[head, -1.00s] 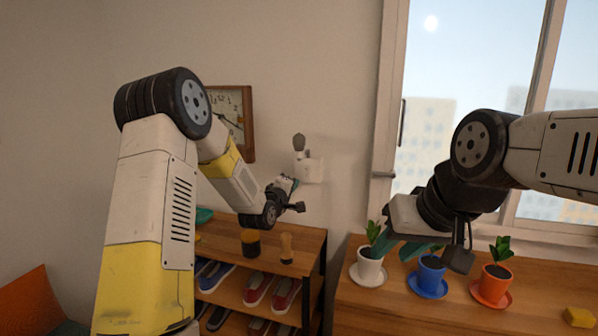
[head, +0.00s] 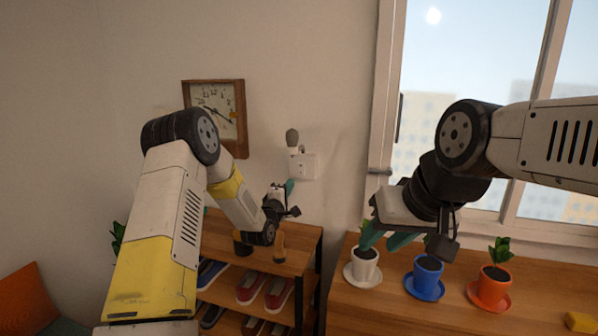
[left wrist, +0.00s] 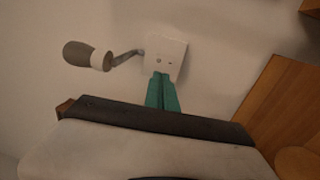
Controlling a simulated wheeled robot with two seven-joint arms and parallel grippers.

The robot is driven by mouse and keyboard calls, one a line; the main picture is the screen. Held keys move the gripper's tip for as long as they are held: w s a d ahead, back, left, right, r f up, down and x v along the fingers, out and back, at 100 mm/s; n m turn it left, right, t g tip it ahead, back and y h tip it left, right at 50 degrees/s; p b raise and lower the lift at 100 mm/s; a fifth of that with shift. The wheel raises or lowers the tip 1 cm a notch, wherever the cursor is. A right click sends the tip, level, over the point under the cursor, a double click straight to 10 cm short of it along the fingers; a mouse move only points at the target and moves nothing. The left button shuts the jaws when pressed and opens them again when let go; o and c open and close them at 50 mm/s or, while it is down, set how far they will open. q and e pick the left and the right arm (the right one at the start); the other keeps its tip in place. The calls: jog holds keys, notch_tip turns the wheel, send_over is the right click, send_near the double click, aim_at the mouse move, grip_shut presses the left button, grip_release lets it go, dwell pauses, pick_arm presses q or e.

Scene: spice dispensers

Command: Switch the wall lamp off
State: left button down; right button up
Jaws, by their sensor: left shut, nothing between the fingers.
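The wall lamp has a grey bulb (head: 292,138) on a short arm from a white wall plate (head: 303,166). The bulb looks dull, with no clear glow. In the left wrist view the bulb (left wrist: 78,54) lies left of the plate (left wrist: 166,56), which has small dark marks on its face. My left gripper (head: 290,187) is shut and empty, just below and left of the plate. Its teal fingertips (left wrist: 162,90) overlap the plate's lower edge in the left wrist view; I cannot tell whether they touch. My right gripper (head: 386,239) is open, its teal fingers apart near the white pot.
A clock (head: 215,116) hangs left of the lamp. A wooden shoe rack (head: 300,238) stands below, holding shoes. On the right sideboard (head: 365,312) stand plants in a white pot (head: 364,265), a blue pot (head: 428,275) and an orange pot (head: 494,285).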

aim_at(302, 166)
pick_arm(q)
jog(key=x, duration=1.2)
jog(key=shift+w+r, duration=0.15)
jog(key=shift+w, duration=0.05)
